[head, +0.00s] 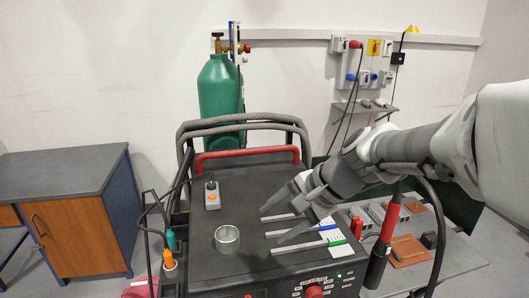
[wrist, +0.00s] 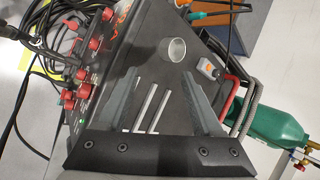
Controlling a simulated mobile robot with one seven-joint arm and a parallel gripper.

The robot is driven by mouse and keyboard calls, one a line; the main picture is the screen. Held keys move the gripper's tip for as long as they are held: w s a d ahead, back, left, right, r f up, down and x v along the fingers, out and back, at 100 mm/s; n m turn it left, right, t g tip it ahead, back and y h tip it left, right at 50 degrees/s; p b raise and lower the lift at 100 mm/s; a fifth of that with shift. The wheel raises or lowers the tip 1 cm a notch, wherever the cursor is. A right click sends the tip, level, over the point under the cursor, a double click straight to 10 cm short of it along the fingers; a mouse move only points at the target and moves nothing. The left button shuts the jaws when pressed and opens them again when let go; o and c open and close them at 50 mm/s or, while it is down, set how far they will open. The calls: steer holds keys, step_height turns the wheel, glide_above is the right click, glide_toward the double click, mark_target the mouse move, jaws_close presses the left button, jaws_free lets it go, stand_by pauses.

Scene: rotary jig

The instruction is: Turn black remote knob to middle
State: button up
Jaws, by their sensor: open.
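The remote (head: 212,198) is a small grey box with an orange button and a black knob (head: 211,185) at its far end. It lies on the left part of the black machine top (head: 200,235). In the wrist view the remote (wrist: 208,69) is to the right of the fingers, near the red handle. Its knob's exact angle is too small to tell. My gripper (head: 271,226) is open and empty above the machine top, to the right of the remote and apart from it. Both fingers also show in the wrist view (wrist: 160,74).
Several rods (head: 300,247) with coloured ends lie under my gripper. A red handle (head: 247,153) and grey hoses run behind. A green gas cylinder (head: 220,95) stands at the back.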

steer(key=w+a+m+y+p, duration=0.35)
steer(key=w+m, duration=0.35)
steer(key=w, duration=0.4)
steer(key=m+t+y+p, duration=0.1)
steer(key=m+t, duration=0.2)
steer(key=m, duration=0.5)
glide_toward(212, 184)
steer(key=shift+t, duration=0.3)
steer(key=p+x, duration=0.3)
steer(key=x, duration=0.5)
steer(key=shift+f, duration=0.15)
steer(key=shift+y, duration=0.25)
steer(key=shift+c, duration=0.3)
jaws_close()
